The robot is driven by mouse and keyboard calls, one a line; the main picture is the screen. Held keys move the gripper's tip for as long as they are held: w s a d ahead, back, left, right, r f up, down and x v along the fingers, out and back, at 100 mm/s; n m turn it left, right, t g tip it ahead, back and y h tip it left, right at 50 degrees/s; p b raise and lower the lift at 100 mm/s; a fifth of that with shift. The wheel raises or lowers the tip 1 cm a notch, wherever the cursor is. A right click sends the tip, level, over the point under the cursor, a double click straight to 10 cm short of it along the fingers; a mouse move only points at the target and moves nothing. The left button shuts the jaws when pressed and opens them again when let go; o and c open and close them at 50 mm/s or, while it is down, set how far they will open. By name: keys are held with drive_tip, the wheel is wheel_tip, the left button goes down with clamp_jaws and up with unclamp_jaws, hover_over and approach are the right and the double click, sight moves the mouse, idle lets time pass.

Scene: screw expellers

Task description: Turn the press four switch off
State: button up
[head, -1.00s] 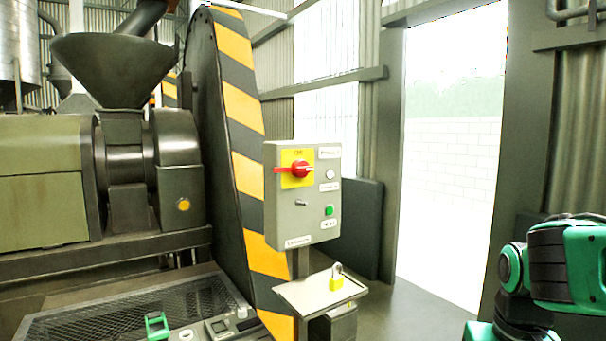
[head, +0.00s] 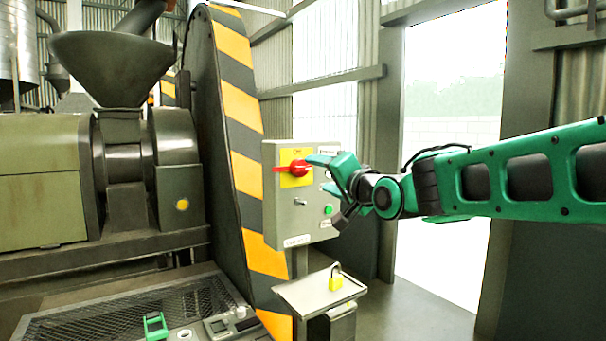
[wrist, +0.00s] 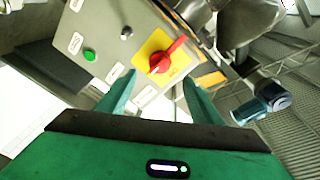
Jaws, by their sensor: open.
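The switch is a red rotary handle (head: 299,168) on a yellow plate (head: 289,181), on the front of a grey control box (head: 284,219). In the head view the handle lies about level. The wrist view shows the red handle (wrist: 167,56) ahead of and between my fingertips, slanted in that picture. My gripper (head: 325,172) is open, just right of the handle, and partly covers the right side of the box. In the wrist view my gripper (wrist: 154,88) has its fingers spread and empty, and I cannot tell whether either touches the handle.
A green button (head: 328,210) and a small toggle (head: 300,202) sit below the handle. A yellow padlock (head: 336,283) rests on a small shelf (head: 290,290) under the box. A striped guard (head: 240,105) stands close at left. The doorway at right is open.

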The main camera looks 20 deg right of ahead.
sight(304, 169)
drive_tip(key=w, duration=0.3)
drive_tip(key=w+a, duration=0.1)
drive_tip(key=w, duration=0.6)
drive_tip(key=shift+w+a, duration=0.15)
drive_tip(key=shift+a, duration=0.2)
drive_tip(key=c, duration=1)
